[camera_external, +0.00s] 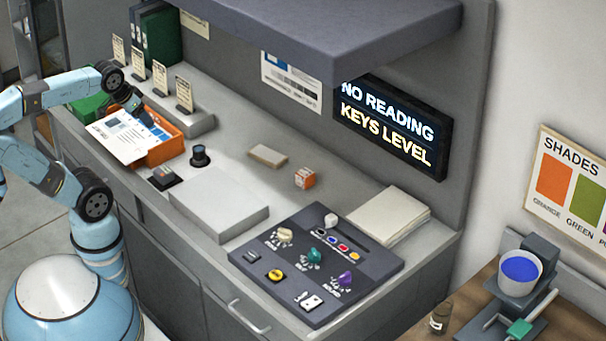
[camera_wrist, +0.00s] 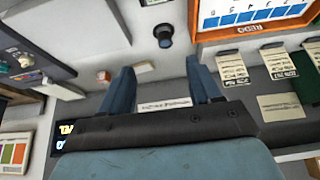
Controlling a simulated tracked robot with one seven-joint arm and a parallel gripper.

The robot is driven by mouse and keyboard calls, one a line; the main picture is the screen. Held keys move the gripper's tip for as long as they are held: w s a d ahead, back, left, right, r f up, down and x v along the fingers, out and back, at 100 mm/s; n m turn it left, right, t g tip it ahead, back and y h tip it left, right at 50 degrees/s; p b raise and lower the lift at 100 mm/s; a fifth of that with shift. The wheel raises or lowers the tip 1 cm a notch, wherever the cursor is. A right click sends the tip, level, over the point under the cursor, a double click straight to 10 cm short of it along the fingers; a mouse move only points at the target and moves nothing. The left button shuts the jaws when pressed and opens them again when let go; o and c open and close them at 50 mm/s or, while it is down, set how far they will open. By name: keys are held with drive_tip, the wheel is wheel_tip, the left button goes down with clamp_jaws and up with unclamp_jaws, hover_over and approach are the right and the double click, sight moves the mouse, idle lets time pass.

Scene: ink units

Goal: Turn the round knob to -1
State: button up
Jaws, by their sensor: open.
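The dark control panel (camera_external: 352,235) on the counter carries a cream knob (camera_external: 285,235), a teal knob (camera_external: 316,256) and a purple knob (camera_external: 346,280). Their small labels are too blurred to read. A separate black round knob-like piece (camera_external: 199,156) stands on the counter behind the grey block; it shows in the wrist view (camera_wrist: 164,36) beyond my fingertips. I cannot tell which one is the round knob. My gripper (camera_external: 147,118) is over the orange tray, well left of the panel. In the wrist view its fingers (camera_wrist: 164,78) are apart with nothing held.
The orange tray (camera_external: 168,148) holds papers. A grey block (camera_external: 218,205), a small orange box (camera_external: 305,178) and a paper stack (camera_external: 388,217) lie on the counter. The wall display (camera_external: 390,125) reads "NO READING KEYS LEVEL". An overhead shelf (camera_external: 335,30) hangs above the back.

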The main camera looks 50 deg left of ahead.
drive_tip(key=w+d+r+m+g+h, duration=0.15)
drive_tip(key=w+d+m, duration=0.35)
drive_tip(key=w+d, duration=0.7)
drive_tip(key=w+d+r+m+h, duration=0.1)
drive_tip(key=w+d+r+m, duration=0.45)
drive_tip(key=d, duration=0.95)
drive_tip(key=m+g+h, duration=0.2)
drive_tip(key=m+g, duration=0.2)
drive_tip(key=m, duration=0.3)
hover_over(346, 275)
drive_tip(key=a, duration=0.6)
wheel_tip(346, 275, down, 16)
drive_tip(key=x, duration=1.3)
drive_tip(key=shift+d+r, duration=0.1)
drive_tip(key=shift+d, duration=0.1)
drive_tip(key=shift+c, duration=0.4)
